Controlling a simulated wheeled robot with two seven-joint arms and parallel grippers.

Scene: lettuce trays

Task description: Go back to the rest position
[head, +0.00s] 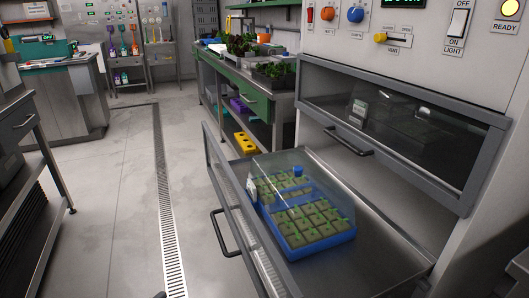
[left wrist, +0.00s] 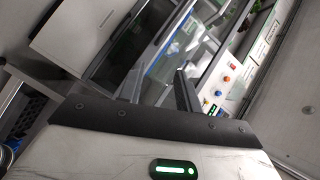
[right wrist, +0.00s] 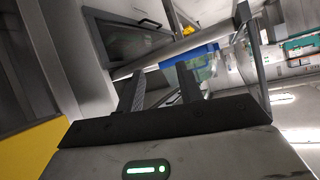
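My left gripper (left wrist: 158,73) shows in the left wrist view with its two dark fingers apart and nothing between them. My right gripper (right wrist: 160,70) shows in the right wrist view, also with fingers apart and empty. Neither gripper can be made out in the head view. A blue tray (head: 318,249) of seedling plugs under a clear cover (head: 285,168) sits in the pulled-out drawer (head: 375,236). A blue-edged thing, probably the same tray, shows beyond the right fingers in the right wrist view (right wrist: 189,55).
The drawer with its glass front and handle (head: 224,234) juts into the floor space. Above it is a closed glass hatch (head: 400,125). A green-fronted bench (head: 243,94) with plant trays stands behind. A metal table (head: 18,122) is at left; the floor between is clear.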

